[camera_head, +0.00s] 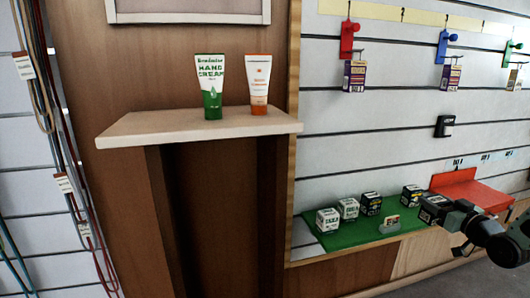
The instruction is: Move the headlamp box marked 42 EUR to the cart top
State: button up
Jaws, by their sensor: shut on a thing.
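Several small boxes stand on a green mat (345,240) at the lower right: white-and-green ones (328,219) (348,208) on the left and dark ones (371,204) (411,195) further right. My gripper (444,212) reaches in from the right edge and is shut on a dark box (430,211) by the mat's right end. I cannot tell whether this box touches the mat. Its print is too small to read, so I cannot confirm a 42 EUR mark. I cannot identify the cart top in this view.
A small card (389,225) stands at the mat's front edge. A red surface (480,195) lies behind my gripper. A wooden shelf (150,128) holds a green-and-white tube (210,88) and an orange-and-white tube (258,82). Hooks with hanging boxes (355,76) line the slatted wall.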

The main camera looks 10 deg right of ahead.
jog(key=a+f, duration=0.8)
jog(key=a, duration=0.6)
jog(key=a+f+m+h, duration=0.1)
jog(key=a+f, duration=0.8)
jog(key=a, duration=0.4)
jog(key=shift+s+a, duration=0.35)
jog(key=shift+a, duration=0.05)
jog(key=s+r+p, duration=0.4)
jog(key=r+p, duration=0.4)
jog(key=p, duration=0.1)
jog(key=s+r+p, duration=0.4)
jog(key=r+p, duration=0.4)
jog(key=p, duration=0.2)
jog(key=shift+s+r, duration=0.25)
jog(key=shift+s, duration=0.15)
